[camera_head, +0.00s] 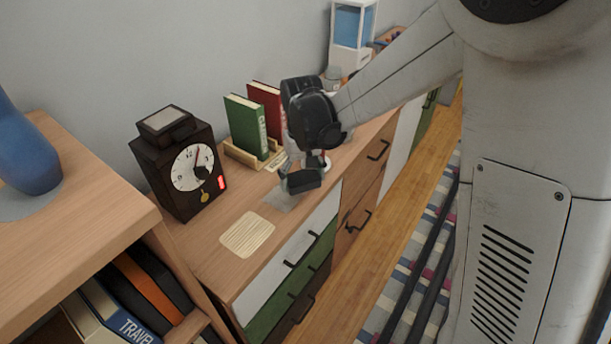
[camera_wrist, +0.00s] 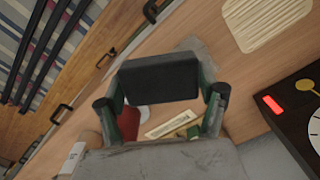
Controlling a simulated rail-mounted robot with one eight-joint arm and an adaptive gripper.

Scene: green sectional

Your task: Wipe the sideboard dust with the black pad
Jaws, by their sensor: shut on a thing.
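The black pad (camera_head: 303,181) is held in my gripper (camera_head: 300,178) above the sideboard (camera_head: 205,237). In the wrist view the pad (camera_wrist: 158,80) spans the space between the two fingers of my gripper (camera_wrist: 162,98), which are shut on it. A grey dust patch (camera_head: 283,201) lies on the sideboard top just below and left of the pad in the head view. In the wrist view the dust (camera_wrist: 197,46) shows beyond the pad, partly hidden by it. I cannot tell whether the pad touches the top.
A striped tan mat (camera_head: 247,234) lies on the near part of the sideboard. A dark clock (camera_head: 186,170) and a wooden rack with a green book (camera_head: 245,127) and a red book (camera_head: 264,104) stand along the wall. A shelf unit with a blue vase (camera_head: 25,150) is at left.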

